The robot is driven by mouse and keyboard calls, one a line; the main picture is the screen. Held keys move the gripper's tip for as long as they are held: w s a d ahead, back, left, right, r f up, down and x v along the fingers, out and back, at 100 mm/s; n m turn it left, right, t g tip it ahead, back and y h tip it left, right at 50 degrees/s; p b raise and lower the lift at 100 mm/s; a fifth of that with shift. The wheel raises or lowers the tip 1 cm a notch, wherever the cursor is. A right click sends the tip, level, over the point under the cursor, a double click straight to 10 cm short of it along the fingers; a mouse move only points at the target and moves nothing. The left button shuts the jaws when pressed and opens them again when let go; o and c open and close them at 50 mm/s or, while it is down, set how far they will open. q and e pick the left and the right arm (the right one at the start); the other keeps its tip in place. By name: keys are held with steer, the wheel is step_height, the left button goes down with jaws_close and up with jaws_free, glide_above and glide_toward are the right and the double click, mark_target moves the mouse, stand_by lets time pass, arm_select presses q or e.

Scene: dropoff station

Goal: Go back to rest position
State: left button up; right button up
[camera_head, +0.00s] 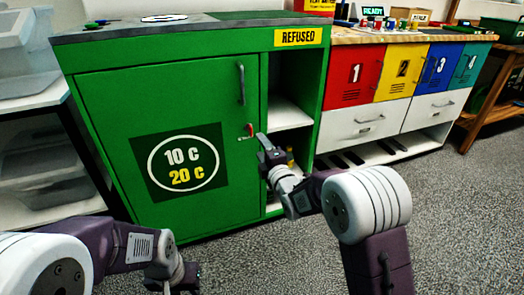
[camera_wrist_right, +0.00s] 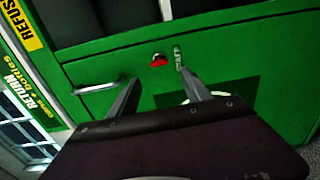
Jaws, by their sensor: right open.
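My right arm reaches forward to the green cabinet. Its gripper (camera_head: 264,145) is by the right edge of the cabinet door, near a small red-tipped fitting (camera_head: 249,129). In the right wrist view the two fingers of this gripper (camera_wrist_right: 163,92) are spread, with nothing between them. The green door and the red fitting (camera_wrist_right: 158,60) lie beyond them. My left gripper (camera_head: 184,276) hangs low at the bottom of the head view, in front of the cabinet. Its fingers are small and dark, so their opening is unclear.
The green cabinet (camera_head: 100,100) has a door handle (camera_head: 241,84) and an open shelf column under the "REFUSED" sign (camera_head: 298,37). Coloured lockers (camera_head: 353,76) stand to the right, and a rack with clear bins (camera_head: 30,125) to the left. The grey floor (camera_head: 455,225) at right is clear.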

steer(key=s+d+r+m+h+p, duration=0.1)
steer(key=d+r+p, duration=0.3)
steer(key=r, duration=0.2)
steer(key=s+d+r+m+h+p, duration=0.1)
steer(key=d+r+p, duration=0.25)
steer(key=r, duration=0.35)
steer(key=s+d+f+m+g+h+p, duration=0.2)
steer(key=s+d+f+m+g, duration=0.2)
steer(key=s+f+m+g, duration=0.25)
steer(key=s+d+f+m+g+h+p, duration=0.1)
steer(key=s+d+f+m+g+p, duration=0.15)
steer(key=s+f+m, duration=0.55)
steer(key=s+f+m+g, duration=0.3)
steer(key=s+g, duration=0.1)
steer(key=s, duration=0.5)
steer(key=s+f+m+g, duration=0.2)
steer(key=s+f+g, duration=0.15)
steer(key=s, duration=0.45)
step_height(320, 180, up, 38)
steer(key=p, duration=3.7)
steer(key=shift+d+p, duration=0.3)
steer(key=shift+p, duration=0.05)
steer(key=shift+s+m+t, duration=0.1)
steer(key=shift+m+t, duration=0.15)
